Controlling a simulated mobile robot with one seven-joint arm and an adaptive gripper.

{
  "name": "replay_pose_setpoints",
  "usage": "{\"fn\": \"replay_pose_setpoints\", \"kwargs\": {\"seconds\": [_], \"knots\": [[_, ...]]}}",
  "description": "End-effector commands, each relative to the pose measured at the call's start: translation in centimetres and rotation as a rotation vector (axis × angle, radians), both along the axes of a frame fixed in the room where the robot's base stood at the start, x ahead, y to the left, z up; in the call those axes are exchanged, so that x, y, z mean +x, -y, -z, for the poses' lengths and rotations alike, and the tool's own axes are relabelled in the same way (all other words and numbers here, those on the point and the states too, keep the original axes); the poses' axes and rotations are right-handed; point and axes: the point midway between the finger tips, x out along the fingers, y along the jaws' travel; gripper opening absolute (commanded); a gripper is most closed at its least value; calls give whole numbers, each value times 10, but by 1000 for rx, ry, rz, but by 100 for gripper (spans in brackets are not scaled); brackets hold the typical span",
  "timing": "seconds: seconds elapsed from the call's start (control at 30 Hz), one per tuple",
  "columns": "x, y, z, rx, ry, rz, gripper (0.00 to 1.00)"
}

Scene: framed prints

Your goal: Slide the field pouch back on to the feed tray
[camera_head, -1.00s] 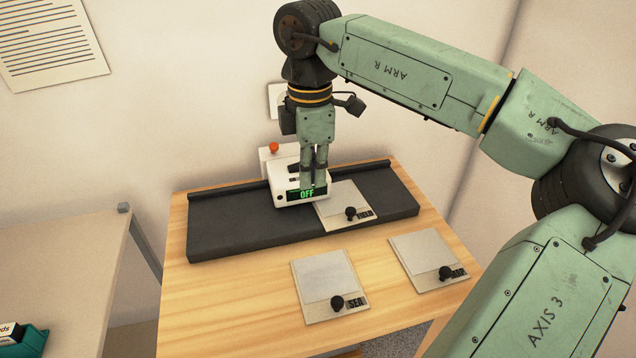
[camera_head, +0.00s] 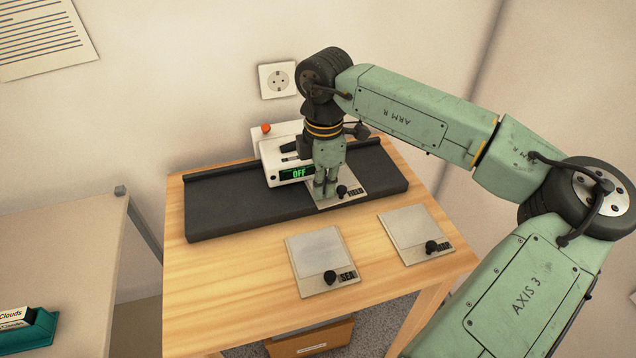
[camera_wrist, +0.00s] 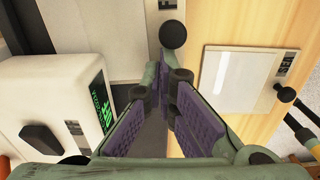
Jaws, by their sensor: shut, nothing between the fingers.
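The field pouch (camera_head: 323,204) is a pale sheet with a black knob and a FIELD label. In the head view it lies on the dark feed tray (camera_head: 230,208), just right of the white machine, with its near edge about at the tray's front edge. My gripper (camera_head: 325,193) points down over the pouch, left of the knob, and hides the pouch's back part. The gripper is shut and empty. In the wrist view its fingertips (camera_wrist: 165,80) are close to a black knob. Whether they touch the pouch or knob, I cannot tell.
The white machine (camera_head: 283,163) shows OFF in green and stands close left of my gripper. The SEA pouch (camera_head: 318,252) and another knobbed pouch (camera_head: 408,228) lie on the wooden table (camera_head: 225,280) in front. The table's left front is clear.

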Motion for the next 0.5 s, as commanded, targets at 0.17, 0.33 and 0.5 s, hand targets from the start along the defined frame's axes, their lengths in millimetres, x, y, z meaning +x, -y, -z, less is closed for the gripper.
{"fn": "replay_pose_setpoints", "kwargs": {"seconds": [0.17, 0.33, 0.5], "knots": [[0, 1, 0, 0, 0, 1, 0], [9, 25, 6, -3, 1, 9, 0], [22, 66, 5, -3, 2, 8, 0]]}}
